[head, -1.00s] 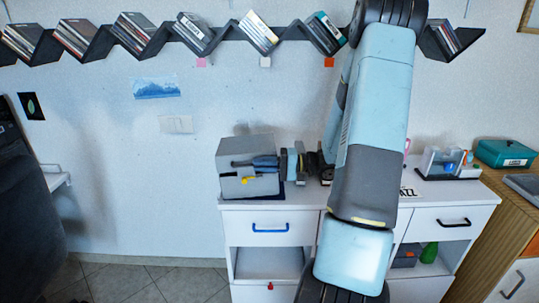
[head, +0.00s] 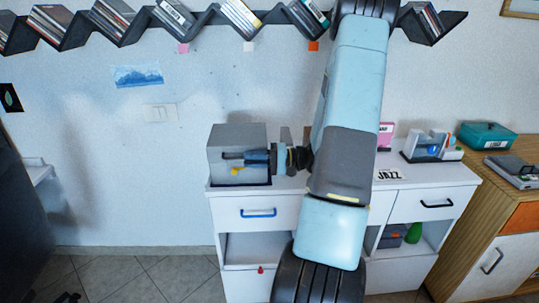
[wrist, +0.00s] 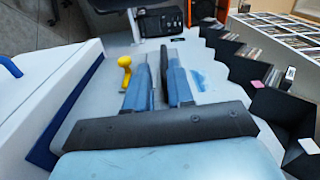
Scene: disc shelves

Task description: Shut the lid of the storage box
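The storage box (head: 225,137) is a grey box at the left end of the white cabinet top, on a dark blue base or edge. A yellow knob (head: 236,171) shows low on its near side, and it also shows in the wrist view (wrist: 124,63). My gripper (head: 229,158) reaches in from the right, with its fingers in front of the box's near side just above the knob. In the wrist view my gripper (wrist: 156,66) has a narrow gap between its fingers and the knob lies left of them. I cannot tell whether the fingers touch the box or how far the lid stands open.
My arm crosses the cabinet (head: 240,207) and hides its middle. A JAZZ card (head: 388,174), a clear organiser (head: 430,148) and a teal box (head: 487,135) stand to the right. A zigzag disc shelf (head: 205,20) hangs above.

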